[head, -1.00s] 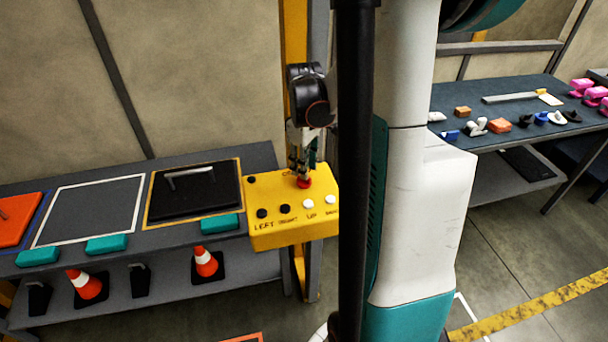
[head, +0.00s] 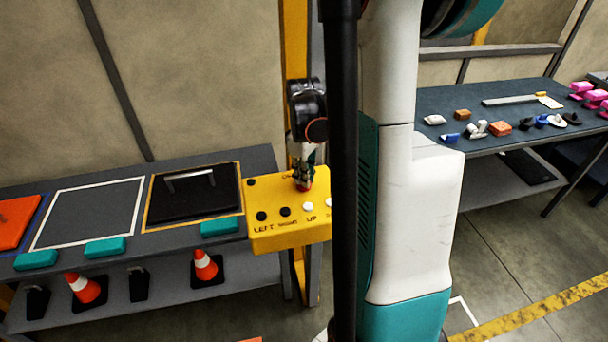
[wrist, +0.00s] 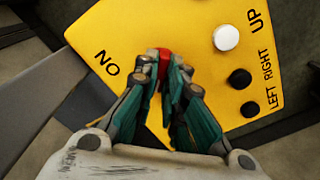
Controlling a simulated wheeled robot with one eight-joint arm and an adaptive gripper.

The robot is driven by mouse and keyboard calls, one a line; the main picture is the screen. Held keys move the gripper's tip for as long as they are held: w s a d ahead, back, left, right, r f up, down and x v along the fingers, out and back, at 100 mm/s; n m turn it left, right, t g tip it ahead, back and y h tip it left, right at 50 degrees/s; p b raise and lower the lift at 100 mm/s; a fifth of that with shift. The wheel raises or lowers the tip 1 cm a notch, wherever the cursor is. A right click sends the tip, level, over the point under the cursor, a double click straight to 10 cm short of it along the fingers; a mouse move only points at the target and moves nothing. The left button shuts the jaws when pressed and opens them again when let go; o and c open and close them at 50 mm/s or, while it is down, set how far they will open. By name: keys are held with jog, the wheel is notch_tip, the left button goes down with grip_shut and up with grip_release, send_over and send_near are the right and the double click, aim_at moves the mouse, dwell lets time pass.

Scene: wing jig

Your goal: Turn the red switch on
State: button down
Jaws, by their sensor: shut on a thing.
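The red switch (head: 304,186) sits on top of the yellow control box (head: 275,237), near its back. In the wrist view the red switch (wrist: 164,55) shows between my fingertips, partly hidden by them. My gripper (head: 303,178) points down at it and is shut on it; in the wrist view my gripper (wrist: 162,66) has a finger on each side of the red knob. The lettering beside the switch is partly covered, and whether the switch is on or off cannot be told.
The box also bears a white button (wrist: 227,37) and black buttons (wrist: 240,78) close to my fingers. A dark bench (head: 60,180) with a black handled case (head: 195,190) stands to the left. A blue-topped table (head: 460,105) with small parts is at the right.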

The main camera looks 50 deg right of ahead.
jog(key=shift+m, duration=0.3)
jog(key=m+b, duration=0.1)
jog(key=m, duration=0.2)
jog(key=shift+m, duration=0.3)
jog(key=m, duration=0.4)
jog(key=shift+m, duration=0.3)
jog(key=m+b, duration=0.1)
jog(key=m, duration=0.3)
jog(key=shift+m, duration=2.5)
jog(key=c, duration=1.7)
grip_release()
